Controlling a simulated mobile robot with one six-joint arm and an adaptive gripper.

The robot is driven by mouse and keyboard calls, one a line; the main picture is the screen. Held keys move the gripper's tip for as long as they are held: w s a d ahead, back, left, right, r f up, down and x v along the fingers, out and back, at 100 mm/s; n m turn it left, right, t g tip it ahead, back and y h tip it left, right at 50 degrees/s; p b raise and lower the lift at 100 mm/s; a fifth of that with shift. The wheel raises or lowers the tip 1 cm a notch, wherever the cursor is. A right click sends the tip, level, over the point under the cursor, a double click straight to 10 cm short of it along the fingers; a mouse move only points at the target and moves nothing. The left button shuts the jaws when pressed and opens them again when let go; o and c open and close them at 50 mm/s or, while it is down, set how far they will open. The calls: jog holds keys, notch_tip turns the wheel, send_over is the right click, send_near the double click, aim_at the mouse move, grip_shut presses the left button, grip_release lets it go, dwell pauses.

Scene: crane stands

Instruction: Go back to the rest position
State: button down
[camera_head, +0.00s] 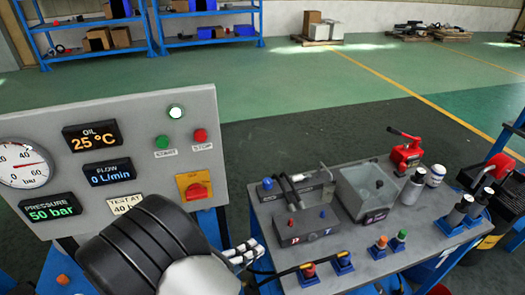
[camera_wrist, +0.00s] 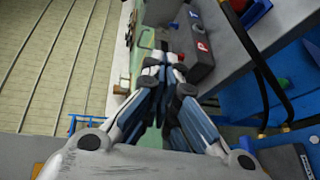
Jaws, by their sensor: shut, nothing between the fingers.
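My gripper (camera_head: 244,252) shows at the bottom middle of the head view, beside the left edge of the grey bench top, with my dark arm link to its left. In the wrist view my gripper (camera_wrist: 163,72) has its fingertips together, with nothing visible between them. A grey block with red and blue ports (camera_wrist: 201,50) lies beyond the fingertips to the right. The same port block (camera_head: 305,226) sits on the bench in the head view. My gripper appears apart from it.
A control panel (camera_head: 120,108) with gauge, displays and buttons stands at left. The bench (camera_head: 376,262) carries a clear-lidded box (camera_head: 366,190), a red hand pump (camera_head: 405,152), bottles and coloured connectors. Black hoses run near my gripper. Blue shelves (camera_head: 205,40) stand far back; the green floor between is clear.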

jog(key=s+d+r+m+g+y, duration=0.1)
jog(key=s+d+r+m+g, duration=0.2)
jog(key=d+r+g, duration=0.4)
jog(key=s+d+r+m+g+y, duration=0.1)
jog(key=s+d+r+m+g, duration=0.2)
jog(key=d, duration=0.5)
jog(key=s+d+r+m+t+y, duration=0.2)
jog(key=s+r+m+t+y, duration=0.1)
jog(key=s+r+y, duration=0.6)
jog(key=shift+s+r+m+t+y, duration=0.25)
jog(key=shift+s+t, duration=0.45)
jog(key=shift+s, duration=0.65)
